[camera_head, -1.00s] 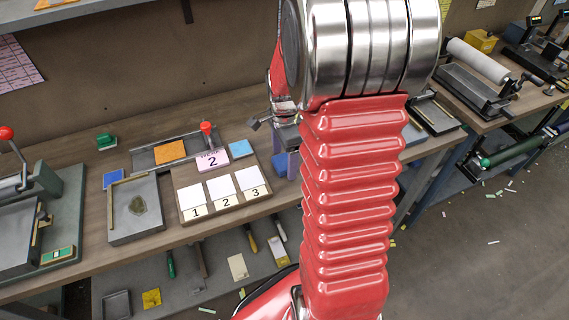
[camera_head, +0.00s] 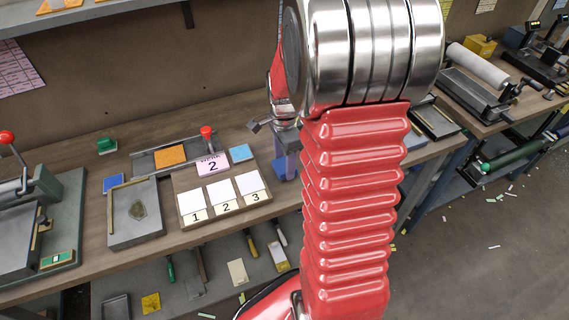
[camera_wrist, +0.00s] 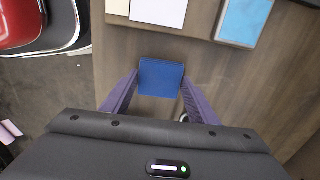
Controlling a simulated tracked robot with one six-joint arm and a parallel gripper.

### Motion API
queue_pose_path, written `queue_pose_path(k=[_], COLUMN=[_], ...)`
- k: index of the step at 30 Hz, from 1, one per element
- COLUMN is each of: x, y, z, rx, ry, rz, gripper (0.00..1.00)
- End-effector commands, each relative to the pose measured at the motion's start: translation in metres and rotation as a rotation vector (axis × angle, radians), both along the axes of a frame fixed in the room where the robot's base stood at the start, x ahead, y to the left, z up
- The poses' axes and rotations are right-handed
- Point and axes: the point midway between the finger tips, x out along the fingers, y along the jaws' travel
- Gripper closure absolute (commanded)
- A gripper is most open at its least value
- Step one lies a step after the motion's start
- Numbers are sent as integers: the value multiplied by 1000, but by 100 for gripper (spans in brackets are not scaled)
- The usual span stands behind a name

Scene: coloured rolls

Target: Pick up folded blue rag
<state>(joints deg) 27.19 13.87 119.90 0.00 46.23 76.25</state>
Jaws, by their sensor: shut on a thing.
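The folded blue rag (camera_wrist: 161,77) is a small dark blue square between the two purple fingers in the wrist view. My gripper (camera_wrist: 160,88) is shut on it, with one finger at its left side and one at its right. In the head view a bit of the blue rag (camera_head: 278,169) shows beside a purple finger, near the front edge of the bench. My red arm hides most of the gripper there. I cannot tell whether the rag touches the bench top.
A board with numbered white cards (camera_head: 222,192) lies left of the gripper, with a light blue pad (camera_head: 241,152) behind it. A grey tray (camera_head: 120,234) and a blue block (camera_head: 113,182) are farther left. Bare bench surrounds the rag.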

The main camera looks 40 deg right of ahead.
Motion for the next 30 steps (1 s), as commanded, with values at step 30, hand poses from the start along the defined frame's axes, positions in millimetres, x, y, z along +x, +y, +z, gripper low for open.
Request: queue_pose_path(k=[30], x=[0], y=[0], z=[95], rx=[0], ry=[0], rz=[-1], gripper=[68])
